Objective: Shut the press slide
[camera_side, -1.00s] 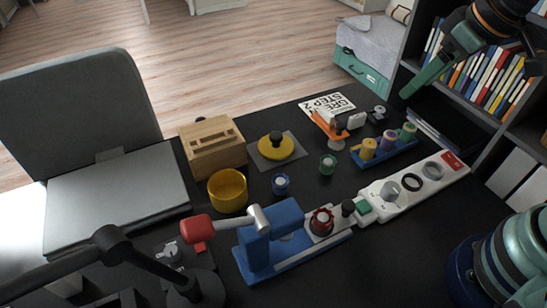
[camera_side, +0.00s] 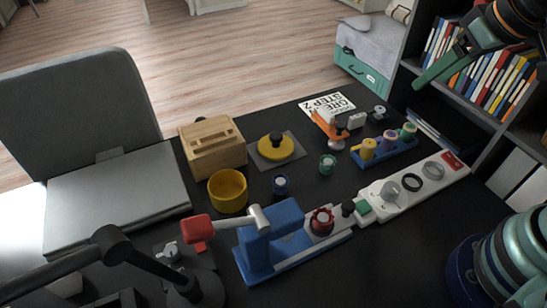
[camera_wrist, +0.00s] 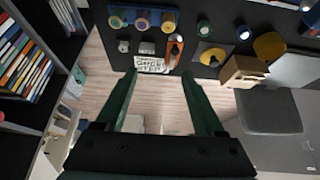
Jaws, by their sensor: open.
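The blue press (camera_side: 268,245) stands at the near middle of the desk, with a red-ended lever (camera_side: 198,228) on its left. Its pale slide (camera_side: 318,234) sticks out to the right on a blue rail. On the slide sit a dark red toothed part (camera_side: 322,221) and, at its outer end, a black knob (camera_side: 348,208). My gripper (camera_wrist: 158,74) is open and empty, its two green fingers apart. In the side view one green finger shows at the upper right, high above the desk and far from the press. The press is not recognisable in the wrist view.
A white board (camera_side: 402,196) with rings lies close to the slide's outer end. A yellow bowl (camera_side: 228,193), a wooden box (camera_side: 213,151) and a blue rack of spools (camera_side: 385,151) stand behind. A dark lamp arm (camera_side: 150,262) crosses the near left. A bookshelf is at right.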

